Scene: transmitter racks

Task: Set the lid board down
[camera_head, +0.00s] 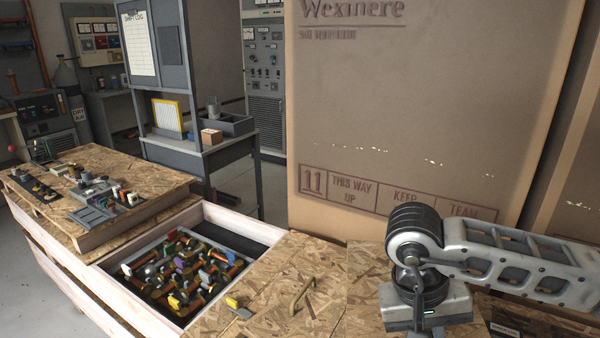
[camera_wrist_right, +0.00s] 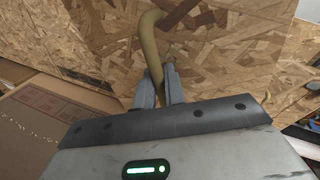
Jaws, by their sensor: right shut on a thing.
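The lid board, a pressed-chip panel, shows in the head view (camera_head: 364,292) under my right wrist and fills much of the right wrist view (camera_wrist_right: 225,55). A tan rope or hose handle (camera_wrist_right: 150,45) rises from it. My right gripper (camera_wrist_right: 158,86) is shut on this handle. In the head view my right arm covers the handle and fingertips. A similar panel (camera_head: 255,310) with its own loop handle (camera_head: 302,296) lies left of it, with a narrow seam between. I cannot tell whether the held board touches what is below. My left gripper is not in view.
An open wooden crate section (camera_head: 225,213) holds several coloured parts in a tray. Another panel (camera_head: 140,165) carries small devices at left. A small yellow item (camera_head: 233,303) sits near the crate's opening. A large cardboard box (camera_head: 420,110) stands behind. A grey workstation (camera_head: 195,140) stands farther back.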

